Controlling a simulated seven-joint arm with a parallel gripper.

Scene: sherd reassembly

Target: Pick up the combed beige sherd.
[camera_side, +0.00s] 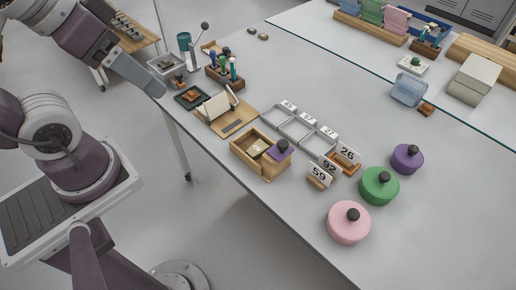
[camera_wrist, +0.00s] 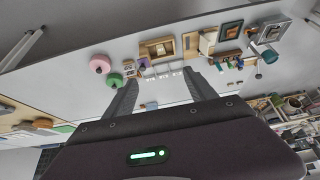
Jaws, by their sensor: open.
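I cannot make out a combed surface on any piece at this distance. A small pale beige piece (camera_side: 258,147) lies in the open wooden box (camera_side: 247,157), and it may be the combed beige sherd. The box also shows in the wrist view (camera_wrist: 143,51), where its contents are too small to tell. A purple piece with a dark knob (camera_side: 280,149) sits at the right end of the box. My gripper (camera_wrist: 160,77) is open and empty in the wrist view, its two fingers wide apart and well away from the table things.
Pink (camera_side: 348,225), green (camera_side: 379,188) and purple (camera_side: 407,160) knobbed lids stand on the right. Number cards (camera_side: 319,175) and grey frames (camera_side: 299,129) lie beside the box. A dark tray (camera_side: 181,101), tool block (camera_side: 225,79) and wooden stand (camera_side: 213,123) crowd the left. The front right table is clear.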

